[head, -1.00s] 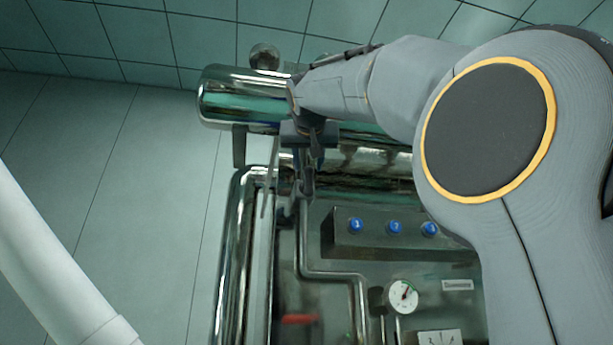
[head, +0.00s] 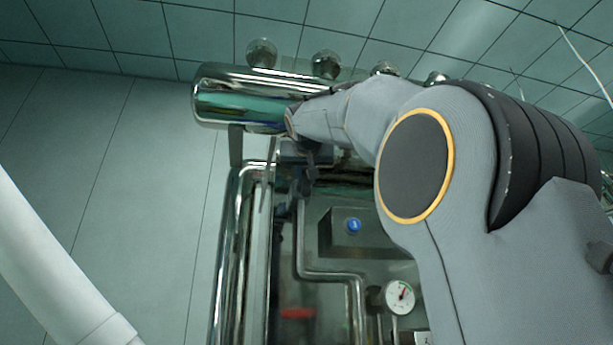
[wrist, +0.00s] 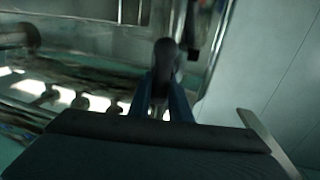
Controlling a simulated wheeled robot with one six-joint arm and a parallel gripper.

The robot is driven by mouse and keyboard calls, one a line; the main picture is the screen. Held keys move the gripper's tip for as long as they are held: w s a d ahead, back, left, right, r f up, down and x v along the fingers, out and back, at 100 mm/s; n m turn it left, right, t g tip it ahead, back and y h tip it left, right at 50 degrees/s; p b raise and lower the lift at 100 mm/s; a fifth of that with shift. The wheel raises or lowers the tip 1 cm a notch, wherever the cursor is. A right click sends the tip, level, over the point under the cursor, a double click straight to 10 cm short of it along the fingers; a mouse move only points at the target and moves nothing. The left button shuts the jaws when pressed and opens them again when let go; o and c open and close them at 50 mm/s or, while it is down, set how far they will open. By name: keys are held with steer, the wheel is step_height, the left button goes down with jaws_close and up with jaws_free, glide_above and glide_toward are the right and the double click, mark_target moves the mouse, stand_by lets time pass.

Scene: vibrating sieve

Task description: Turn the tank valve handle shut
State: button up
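My gripper (head: 295,190) points down in front of the tank's upper left front, partly hidden by my own arm. In the wrist view, its two dark blue fingers (wrist: 166,90) reach up to a dark rounded piece (wrist: 165,58) at their tips. That piece looks like a handle, but the view is dark and blurred. I cannot tell whether the fingers are closed on it or only around it. A red handle (head: 297,313) shows low on the machine's front, below my gripper and apart from it.
A shiny horizontal cylinder (head: 240,100) lies across the top. A vertical chrome pipe (head: 228,260) runs down the left side. A panel with a blue button (head: 354,225) and a gauge (head: 400,296) are to the right.

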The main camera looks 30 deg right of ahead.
jaws_close()
steer(key=shift+n, duration=0.3)
steer(key=n+b, duration=0.1)
steer(key=n, duration=0.1)
steer(key=n+t+b, duration=0.1)
steer(key=n, duration=0.1)
steer(key=shift+w+a+f+n, duration=0.1)
steer(key=shift+a+f+n, duration=0.1)
steer(key=shift+a+n, duration=0.15)
steer(key=n+y+p, duration=0.1)
steer(key=n+p, duration=0.1)
steer(key=n, duration=0.3)
steer(key=f+n+t+p, duration=0.1)
steer(key=n+p, duration=0.2)
steer(key=n, duration=0.2)
steer(key=a+n+t+y+p, duration=0.1)
steer(key=n+p, duration=0.2)
steer(key=n, duration=0.2)
steer(key=shift+w+f+y, duration=0.1)
steer(key=shift+f+y, duration=0.15)
steer(key=shift+y, duration=0.05)
steer(key=o, duration=0.8)
jaws_free()
steer(key=shift+c, duration=0.2)
